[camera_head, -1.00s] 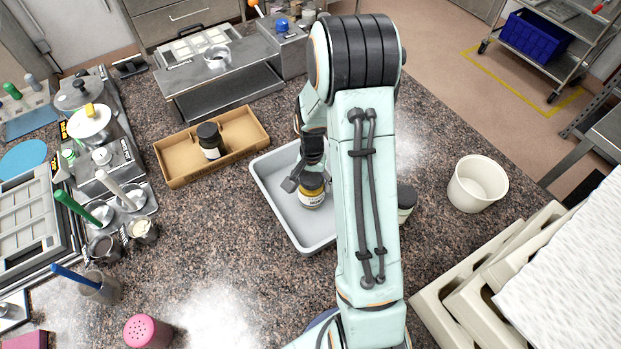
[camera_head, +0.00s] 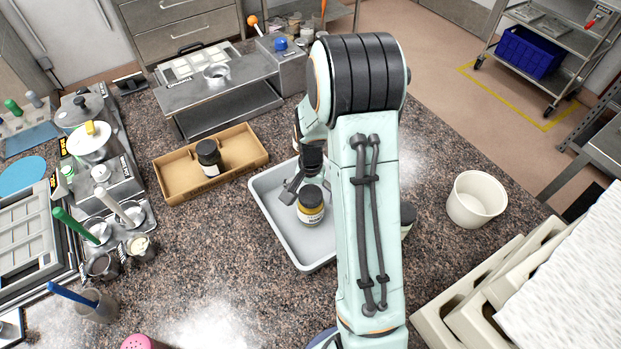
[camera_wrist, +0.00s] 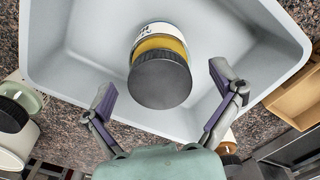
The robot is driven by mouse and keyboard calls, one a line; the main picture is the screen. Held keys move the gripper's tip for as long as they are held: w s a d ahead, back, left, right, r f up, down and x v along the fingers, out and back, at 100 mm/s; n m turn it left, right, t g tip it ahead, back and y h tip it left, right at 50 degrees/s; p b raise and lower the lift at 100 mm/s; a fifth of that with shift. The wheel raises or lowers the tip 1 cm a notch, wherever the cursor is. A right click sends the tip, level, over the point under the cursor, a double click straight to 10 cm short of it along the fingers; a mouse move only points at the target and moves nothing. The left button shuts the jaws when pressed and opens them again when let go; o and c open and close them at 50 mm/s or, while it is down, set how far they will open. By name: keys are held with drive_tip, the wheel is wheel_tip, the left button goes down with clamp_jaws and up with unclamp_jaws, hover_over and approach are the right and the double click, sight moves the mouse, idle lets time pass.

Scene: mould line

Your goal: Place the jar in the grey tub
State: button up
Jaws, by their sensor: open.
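The jar (camera_head: 311,206) has a dark lid, a yellow band and a white label. It stands upright inside the grey tub (camera_head: 270,199). In the wrist view the jar (camera_wrist: 160,75) is on the floor of the tub (camera_wrist: 75,70), with its lid toward the camera. My gripper (camera_head: 291,189) is just behind the jar in the head view. In the wrist view my gripper (camera_wrist: 163,90) has its two fingers spread wide, apart from the jar, with nothing held. Part of the tub is hidden behind my arm.
A cardboard tray (camera_head: 172,190) left of the tub holds another dark-lidded jar (camera_head: 209,158). A further dark-lidded container (camera_head: 407,218) is partly hidden by my arm. A white bucket (camera_head: 475,200) stands at right. Pale moulds (camera_head: 470,290) fill the lower right.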

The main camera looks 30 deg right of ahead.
wheel_tip(320, 180, up, 10)
drive_tip(key=shift+f, duration=0.1)
drive_tip(key=s+a+r+n, duration=0.3)
drive_tip(key=s+a+n, duration=0.2)
drive_tip(key=s+a, duration=0.2)
drive_tip(key=s+a+r+n, duration=0.4)
drive_tip(key=s+a, duration=0.3)
drive_tip(key=s, duration=0.5)
drive_tip(key=shift+a+n+y, duration=0.3)
drive_tip(key=shift+n+y, duration=0.1)
drive_tip(key=shift+n, duration=0.2)
